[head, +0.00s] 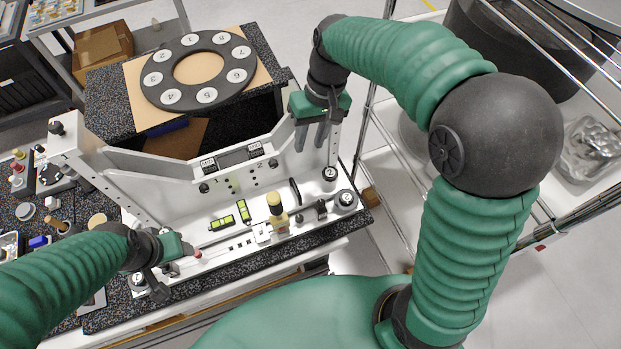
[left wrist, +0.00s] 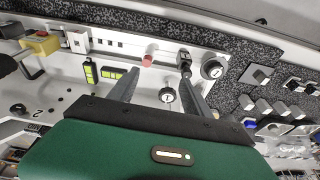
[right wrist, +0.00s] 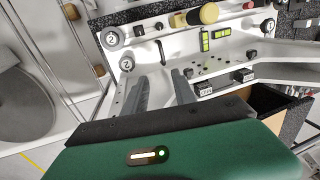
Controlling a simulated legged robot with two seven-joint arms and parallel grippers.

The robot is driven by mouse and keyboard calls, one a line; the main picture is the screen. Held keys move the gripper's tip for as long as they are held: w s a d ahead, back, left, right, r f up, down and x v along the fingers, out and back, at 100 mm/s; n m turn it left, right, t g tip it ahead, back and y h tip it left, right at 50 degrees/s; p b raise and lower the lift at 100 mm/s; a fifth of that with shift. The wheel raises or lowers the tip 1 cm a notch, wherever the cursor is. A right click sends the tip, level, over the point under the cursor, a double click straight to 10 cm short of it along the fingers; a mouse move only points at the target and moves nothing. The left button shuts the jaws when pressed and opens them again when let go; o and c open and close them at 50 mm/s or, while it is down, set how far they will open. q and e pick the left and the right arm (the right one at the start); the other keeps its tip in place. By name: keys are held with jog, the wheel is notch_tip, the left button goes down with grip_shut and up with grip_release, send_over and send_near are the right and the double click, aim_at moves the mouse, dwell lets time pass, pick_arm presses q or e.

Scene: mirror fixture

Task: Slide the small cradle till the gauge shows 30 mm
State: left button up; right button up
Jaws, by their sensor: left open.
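The white fixture (head: 150,195) stands on the speckled bench. A slotted rail runs along its front, with a small white block (head: 262,233) on it, likely the small cradle; it also shows in the left wrist view (left wrist: 78,41). Two green-lit bars (head: 243,210) sit behind the rail; no reading is legible. A red-tipped knob (head: 197,254) is at the rail's left part. My left gripper (head: 188,256) is open beside that knob, which appears between its fingers in the left wrist view (left wrist: 149,56). My right gripper (head: 310,136) is open and empty above the fixture's right end.
A yellow knob (head: 275,202) rises just behind the white block. A dark panel (head: 233,157) and small boxes sit on the back wall. A black numbered ring (head: 198,70) lies behind the fixture. A wire rack (head: 375,130) stands at right; small parts clutter the left bench.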

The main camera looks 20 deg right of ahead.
jog(key=p, duration=0.1)
send_near(295, 185)
jog(key=x, duration=0.2)
jog(key=p+x, duration=0.1)
jog(key=x, duration=0.4)
jog(key=shift+s+d+f, duration=0.1)
jog(key=shift+d+f, duration=0.1)
jog(key=shift+f, duration=0.25)
jog(key=shift+a, duration=0.4)
jog(key=shift+c, duration=0.3)
jog(key=shift+a, duration=0.1)
jog(key=shift+c, duration=2.5)
pick_arm(q)
jog(key=shift+w+a+r, duration=0.1)
jog(key=shift+a+r, duration=0.15)
jog(key=shift+r, duration=0.25)
jog(key=shift+a+r, duration=0.2)
jog(key=shift+r, duration=0.3)
pick_arm(e)
jog(key=shift+d, duration=0.3)
grip_shut()
jog(key=shift+a, duration=0.1)
